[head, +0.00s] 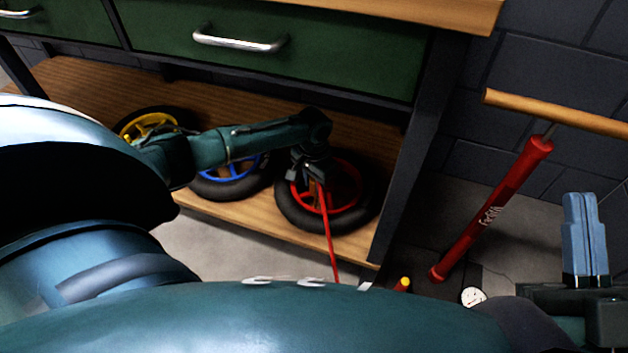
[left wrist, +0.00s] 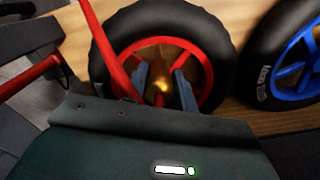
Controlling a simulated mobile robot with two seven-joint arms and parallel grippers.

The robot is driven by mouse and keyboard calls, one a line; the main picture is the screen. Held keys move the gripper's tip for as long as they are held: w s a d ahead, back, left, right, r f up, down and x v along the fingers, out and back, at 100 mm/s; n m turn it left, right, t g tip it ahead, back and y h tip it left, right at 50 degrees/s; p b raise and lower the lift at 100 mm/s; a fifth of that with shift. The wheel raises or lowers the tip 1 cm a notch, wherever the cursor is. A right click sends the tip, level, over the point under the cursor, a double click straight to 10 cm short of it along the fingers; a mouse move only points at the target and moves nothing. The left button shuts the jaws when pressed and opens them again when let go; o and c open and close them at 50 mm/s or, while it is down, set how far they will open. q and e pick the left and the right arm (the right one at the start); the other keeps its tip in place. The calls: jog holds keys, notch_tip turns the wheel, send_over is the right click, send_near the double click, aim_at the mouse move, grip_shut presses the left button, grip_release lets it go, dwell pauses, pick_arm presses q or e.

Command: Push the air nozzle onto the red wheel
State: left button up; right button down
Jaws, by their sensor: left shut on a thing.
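The red wheel (head: 298,213), a black tyre on a red spoked rim, rests on the wooden lower shelf. It also fills the upper middle of the left wrist view (left wrist: 165,18). My left gripper (head: 309,183) is over this wheel, its fingers shut on the air nozzle. In the left wrist view a brassy nozzle (left wrist: 163,87) shows between the two fingers, in front of the wheel's inner area. Whether it touches the valve cannot be told. The red hose (head: 330,245) runs down from the gripper. My right gripper (head: 585,238) is at the right, fingers together, empty.
A blue wheel (head: 232,187) and a yellow wheel (head: 128,122) are left of the red one. The bench's dark leg (head: 400,185) is close to its right. A red floor pump (head: 490,210) with a wooden handle and a gauge (head: 473,296) stand further right.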

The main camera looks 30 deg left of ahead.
pick_arm(q)
jog(key=shift+f, duration=0.7)
pick_arm(e)
jog(key=shift+f, duration=0.25)
